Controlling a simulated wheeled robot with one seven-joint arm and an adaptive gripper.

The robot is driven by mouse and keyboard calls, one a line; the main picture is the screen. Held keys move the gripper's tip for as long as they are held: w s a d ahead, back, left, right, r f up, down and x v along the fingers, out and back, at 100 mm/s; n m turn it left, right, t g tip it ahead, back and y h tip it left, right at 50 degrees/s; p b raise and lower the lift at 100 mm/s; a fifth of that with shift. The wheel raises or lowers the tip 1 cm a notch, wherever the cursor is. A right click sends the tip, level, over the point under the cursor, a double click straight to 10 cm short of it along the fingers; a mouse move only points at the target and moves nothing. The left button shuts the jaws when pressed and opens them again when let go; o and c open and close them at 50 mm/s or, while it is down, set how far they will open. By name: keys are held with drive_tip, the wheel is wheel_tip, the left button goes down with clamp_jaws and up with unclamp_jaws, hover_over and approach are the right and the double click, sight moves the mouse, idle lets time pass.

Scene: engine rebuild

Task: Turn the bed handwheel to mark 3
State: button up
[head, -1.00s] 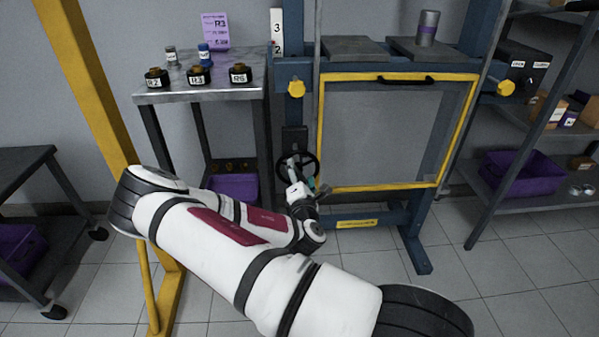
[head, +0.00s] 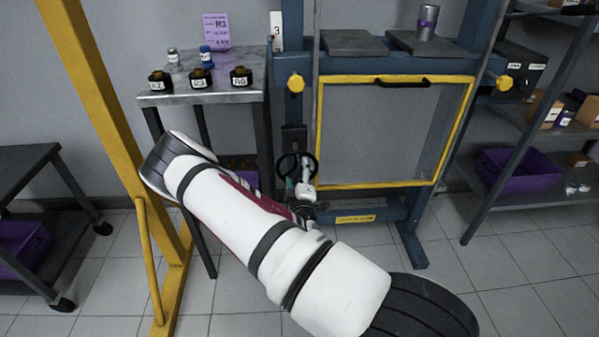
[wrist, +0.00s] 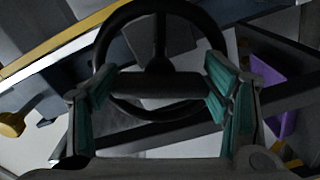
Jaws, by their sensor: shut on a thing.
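The black bed handwheel (head: 282,168) is on the left post of the blue press frame (head: 425,228). In the wrist view its dark rim (wrist: 108,35) and spoke fill the upper middle. My gripper (head: 303,180) is at the wheel, with my arm covering part of it. In the wrist view my gripper's teal-padded fingers (wrist: 160,88) stand on either side of the lower wheel and are shut on it; the exact contact is partly hidden.
A metal table (head: 215,97) with several black-based parts stands left of the press. A yellow post (head: 95,100) stands further left. A yellow-framed clear guard (head: 395,130) is right of the wheel. A shelf with a purple bin (head: 520,172) is at the right.

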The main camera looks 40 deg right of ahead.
drive_tip(key=m, duration=0.1)
drive_tip(key=m+p, duration=0.1)
drive_tip(key=m, duration=0.2)
drive_tip(key=shift+w+d+r, duration=0.1)
drive_tip(key=shift+d+r, duration=0.15)
drive_tip(key=shift+d, duration=0.05)
drive_tip(key=shift+f+m+p, duration=0.1)
drive_tip(key=shift+m+p, duration=0.6)
drive_tip(key=shift+m, duration=0.9)
drive_tip(key=shift+a, duration=0.1)
drive_tip(key=o, duration=1.1)
drive_tip(key=shift+w+f, duration=0.1)
drive_tip(key=shift+f, duration=0.05)
